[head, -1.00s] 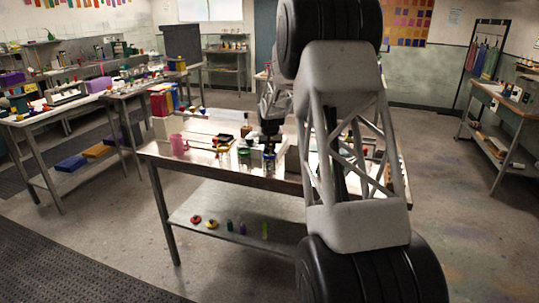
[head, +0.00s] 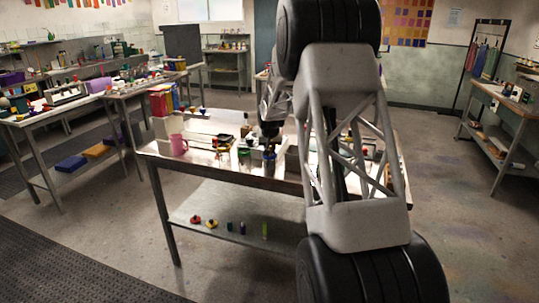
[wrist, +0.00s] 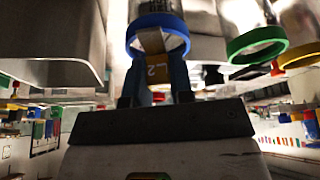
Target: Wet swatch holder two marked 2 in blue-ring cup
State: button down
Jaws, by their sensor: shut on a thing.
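My gripper (wrist: 156,88) is shut on a swatch holder (wrist: 157,70) with a yellowish-brown tag that carries a 2. In the wrist view the holder's far part lines up with the opening of the blue-ring cup (wrist: 133,32). It appears to reach into the ring, but how deep is hidden. In the head view my gripper (head: 269,143) is right above the blue-ring cup (head: 269,167) on the workbench. The holder is too small there to read.
The lower shelf (head: 235,234) holds several small items.

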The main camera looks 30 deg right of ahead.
jog(key=shift+r, duration=0.35)
jog(key=shift+f, duration=0.4)
dwell(0.6)
jog(key=shift+r, duration=0.15)
jog(key=shift+r, duration=3.35)
jog(key=shift+r, duration=0.15)
dwell(0.9)
jog(key=shift+r, duration=1.3)
